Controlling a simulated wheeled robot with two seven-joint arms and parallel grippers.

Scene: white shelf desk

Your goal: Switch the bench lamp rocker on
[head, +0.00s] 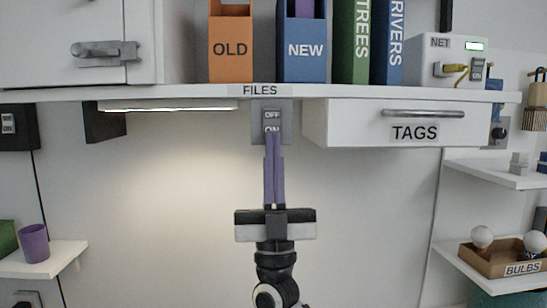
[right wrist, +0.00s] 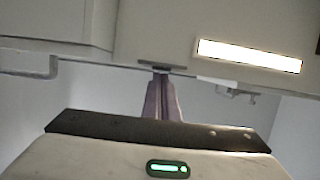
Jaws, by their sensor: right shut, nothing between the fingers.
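The bench lamp rocker (head: 272,116) sits on a grey plate (head: 257,125) under the shelf's FILES label, with OFF on its upper half and ON on its lower half. My right gripper (head: 273,137) is shut and empty, its purple fingers pointing up. Its tips overlap the lower edge of the rocker at ON; I cannot tell whether they touch. In the right wrist view the fingers (right wrist: 162,98) reach up to the plate (right wrist: 162,69). The lamp strip (head: 170,106) is lit and glows on the wall; it also shows bright in the right wrist view (right wrist: 250,56). My left gripper is not in view.
A white TAGS drawer (head: 350,122) hangs right of the rocker. A dark bracket (head: 105,122) is at left under the shelf (head: 200,92). Binders (head: 231,60) stand above. A BULBS box (head: 495,262) is at lower right, a purple cup (head: 34,244) at lower left.

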